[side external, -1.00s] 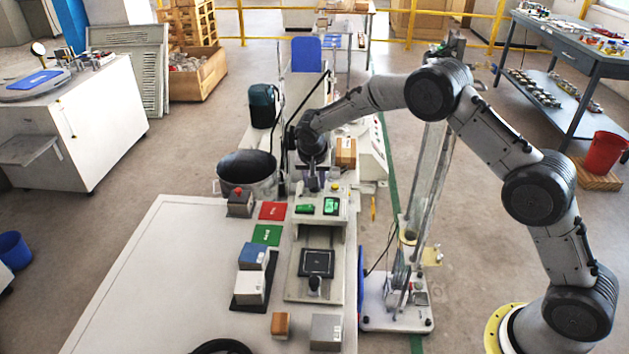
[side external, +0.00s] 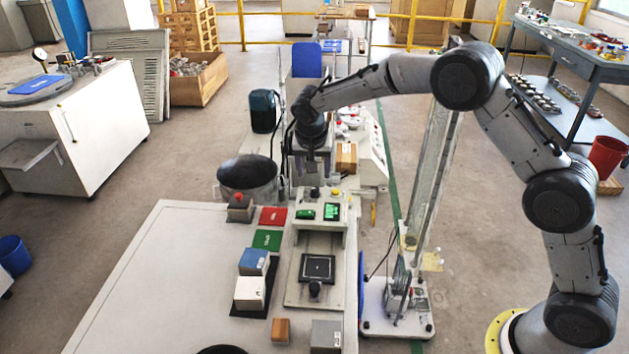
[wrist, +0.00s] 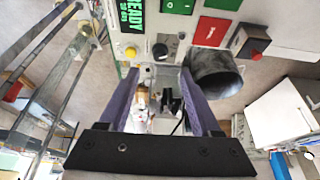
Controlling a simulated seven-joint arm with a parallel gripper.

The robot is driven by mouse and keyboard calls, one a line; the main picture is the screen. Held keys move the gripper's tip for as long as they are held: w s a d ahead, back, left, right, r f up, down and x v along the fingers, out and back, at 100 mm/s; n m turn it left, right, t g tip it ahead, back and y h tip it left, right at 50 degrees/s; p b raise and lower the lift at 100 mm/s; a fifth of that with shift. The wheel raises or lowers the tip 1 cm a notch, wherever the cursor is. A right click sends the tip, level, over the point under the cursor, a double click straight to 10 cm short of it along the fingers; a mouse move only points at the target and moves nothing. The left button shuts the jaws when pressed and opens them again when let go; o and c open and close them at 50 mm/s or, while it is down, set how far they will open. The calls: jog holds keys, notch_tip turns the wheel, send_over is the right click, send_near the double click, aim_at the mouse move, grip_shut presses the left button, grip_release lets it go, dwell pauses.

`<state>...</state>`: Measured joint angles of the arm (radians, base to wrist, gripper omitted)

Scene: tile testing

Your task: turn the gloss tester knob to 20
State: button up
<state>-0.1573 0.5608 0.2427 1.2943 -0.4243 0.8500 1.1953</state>
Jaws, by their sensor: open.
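The gloss tester (side external: 300,275) is a pale bench unit with two green displays, a black tile plate and a dark knob at its back end. The black knob (wrist: 160,51) shows in the wrist view, just beyond and between my fingertips; its setting is too small to read. It also shows in the side view (side external: 315,192), below my gripper. My gripper (wrist: 160,76) is open and empty, with its purple fingers apart and clear of the knob. In the side view my gripper (side external: 311,168) hangs above and slightly behind the knob.
A yellow button (wrist: 130,52) sits beside the knob, near the READY display (wrist: 130,14). A red-button box (side external: 240,207), red mat (side external: 273,216) and green mat (side external: 267,240) lie left of the tester. A dark bin (side external: 247,175) stands behind. The table's left part is clear.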

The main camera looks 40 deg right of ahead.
jog(key=v, duration=0.6)
jog(key=shift+f, duration=0.1)
